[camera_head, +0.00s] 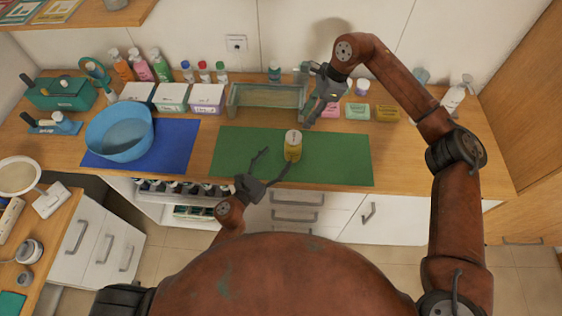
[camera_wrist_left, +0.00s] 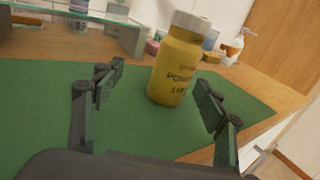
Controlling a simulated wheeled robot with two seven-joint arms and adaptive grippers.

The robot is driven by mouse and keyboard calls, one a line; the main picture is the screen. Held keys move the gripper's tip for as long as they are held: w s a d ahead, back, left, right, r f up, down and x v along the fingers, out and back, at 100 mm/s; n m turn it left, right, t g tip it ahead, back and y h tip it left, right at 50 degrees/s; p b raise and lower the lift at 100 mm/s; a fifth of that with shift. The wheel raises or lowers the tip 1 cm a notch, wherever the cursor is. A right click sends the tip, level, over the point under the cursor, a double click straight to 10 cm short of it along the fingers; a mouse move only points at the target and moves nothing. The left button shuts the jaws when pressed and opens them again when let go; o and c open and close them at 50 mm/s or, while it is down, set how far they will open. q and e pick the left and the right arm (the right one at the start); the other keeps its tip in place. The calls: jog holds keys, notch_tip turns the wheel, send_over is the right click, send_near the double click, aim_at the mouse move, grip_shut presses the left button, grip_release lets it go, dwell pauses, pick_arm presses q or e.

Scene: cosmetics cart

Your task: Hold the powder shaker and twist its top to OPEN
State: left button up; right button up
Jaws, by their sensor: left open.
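The powder shaker (camera_head: 292,150) is a yellow bottle with a whitish top, standing upright on the green mat (camera_head: 240,165). My left gripper (camera_head: 280,158) reaches in from the front with its fingers spread wide and nothing held. In the left wrist view the shaker (camera_wrist_left: 175,72) stands ahead, between the lines of the two open fingers (camera_wrist_left: 160,82), with visible gaps on both sides. My right gripper (camera_head: 313,112) hangs above the back of the mat, behind and to the right of the shaker, apart from it. Its finger opening is too small to make out.
A blue bowl (camera_head: 103,133) sits on a blue mat (camera_head: 180,145) at left. A glass tray (camera_head: 240,112) stands behind the green mat. Small coloured boxes (camera_head: 357,111) and bottles line the back right. The mat around the shaker is clear.

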aim_at(293, 148)
pick_arm(q)
jog(key=shift+s+d+m, duration=0.15)
jog(key=shift+d, duration=0.4)
jog(key=shift+s+d+m, duration=0.15)
jog(key=shift+d, duration=0.4)
jog(key=x, duration=0.7)
jog(key=shift+w+d, duration=0.25)
jog(key=shift+c, duration=0.5)
